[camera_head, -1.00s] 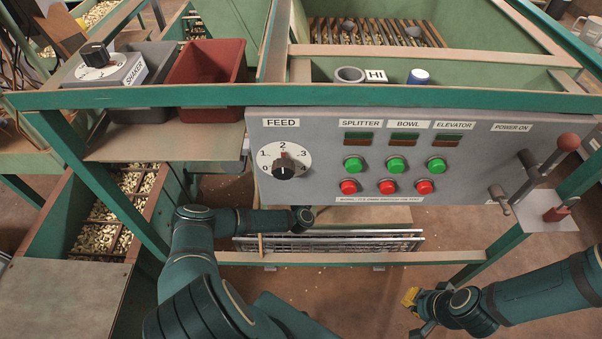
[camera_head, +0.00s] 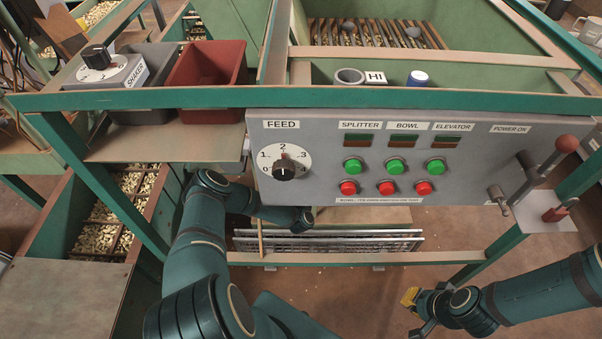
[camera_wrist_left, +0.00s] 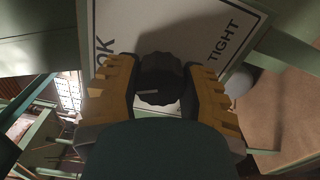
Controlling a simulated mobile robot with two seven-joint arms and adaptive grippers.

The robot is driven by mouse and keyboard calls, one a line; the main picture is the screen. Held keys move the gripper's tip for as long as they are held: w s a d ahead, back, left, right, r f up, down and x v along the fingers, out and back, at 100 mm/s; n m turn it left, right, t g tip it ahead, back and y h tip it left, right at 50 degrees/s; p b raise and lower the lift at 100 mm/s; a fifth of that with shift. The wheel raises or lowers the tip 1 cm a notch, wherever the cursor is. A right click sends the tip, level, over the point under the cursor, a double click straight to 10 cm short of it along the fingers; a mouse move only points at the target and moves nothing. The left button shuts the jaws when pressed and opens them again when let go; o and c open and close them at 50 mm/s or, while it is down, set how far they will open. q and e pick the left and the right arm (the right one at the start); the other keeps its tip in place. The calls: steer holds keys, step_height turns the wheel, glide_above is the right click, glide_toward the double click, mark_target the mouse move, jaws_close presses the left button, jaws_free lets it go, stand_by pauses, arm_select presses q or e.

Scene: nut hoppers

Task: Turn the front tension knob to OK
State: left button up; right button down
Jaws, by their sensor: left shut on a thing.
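The dark, ridged tension knob (camera_wrist_left: 158,72) sits in front of a white plate (camera_wrist_left: 185,22) in the left wrist view. The plate reads OK at its left and TIGHT at its right. My left gripper (camera_wrist_left: 160,95) is shut on the knob, with yellow-brown fingers on both sides of it. Where the knob's pointer stands I cannot tell. In the head view my left arm reaches in below the control panel, and its gripper and the knob do not show. My right gripper (camera_head: 418,306) hangs low at the right, clear of the machine; its jaw opening is unclear.
The grey control panel (camera_head: 465,180) carries the FEED dial (camera_head: 284,166), several buttons and a lever (camera_head: 540,170). A shaker knob box (camera_head: 105,70) and a red bin (camera_head: 207,80) stand at upper left.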

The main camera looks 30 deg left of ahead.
arm_select(q)
steer(key=shift+w+r+m, duration=0.1)
steer(key=shift+m, duration=2)
steer(key=o, duration=1.2)
steer(key=v, duration=1.2)
